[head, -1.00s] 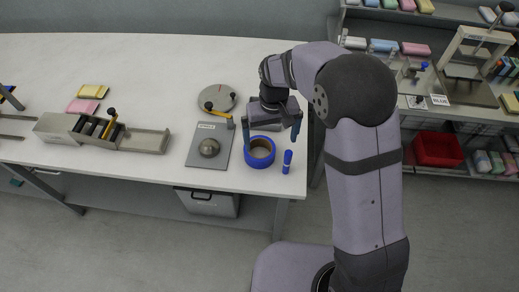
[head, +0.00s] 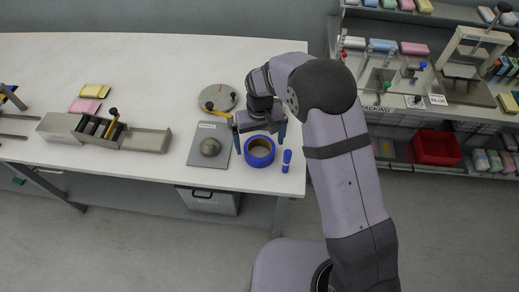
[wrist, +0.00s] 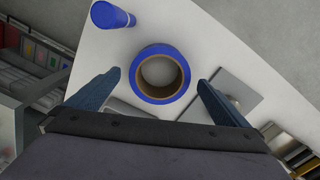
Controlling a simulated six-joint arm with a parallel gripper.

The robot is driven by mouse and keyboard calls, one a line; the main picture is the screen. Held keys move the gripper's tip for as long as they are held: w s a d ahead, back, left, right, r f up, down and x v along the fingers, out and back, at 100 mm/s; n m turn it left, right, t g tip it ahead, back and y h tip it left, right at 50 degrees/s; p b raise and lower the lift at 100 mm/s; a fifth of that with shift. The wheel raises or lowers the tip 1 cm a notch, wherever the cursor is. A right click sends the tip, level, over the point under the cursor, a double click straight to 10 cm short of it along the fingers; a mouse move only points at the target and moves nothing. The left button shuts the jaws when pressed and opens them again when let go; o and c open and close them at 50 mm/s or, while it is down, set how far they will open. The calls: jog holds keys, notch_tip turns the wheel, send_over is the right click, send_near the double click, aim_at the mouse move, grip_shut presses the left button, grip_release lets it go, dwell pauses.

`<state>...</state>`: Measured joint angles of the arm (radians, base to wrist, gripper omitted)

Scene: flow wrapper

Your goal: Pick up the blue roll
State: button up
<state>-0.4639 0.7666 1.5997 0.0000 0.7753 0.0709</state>
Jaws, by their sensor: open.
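The blue roll (head: 260,152) is a ring of blue film on a brown core, lying flat on the white table near its front right corner. It also shows in the wrist view (wrist: 160,96), a little beyond the fingertips and between their lines. My gripper (head: 259,138) is open and empty, above and just behind the roll in the head view. In the wrist view its two dark blue fingers (wrist: 160,79) stand wide apart, one on each side of the roll, and do not visibly touch it.
A round grey disc (head: 218,98) is behind. The table's front edge is near; the table's back left is clear.

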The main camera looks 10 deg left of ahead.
jog(key=shift+w+f+p, duration=0.1)
jog(key=shift+f+p, duration=0.6)
jog(key=shift+f, duration=1.25)
jog(key=c, duration=1.2)
jog(key=shift+r, duration=0.1)
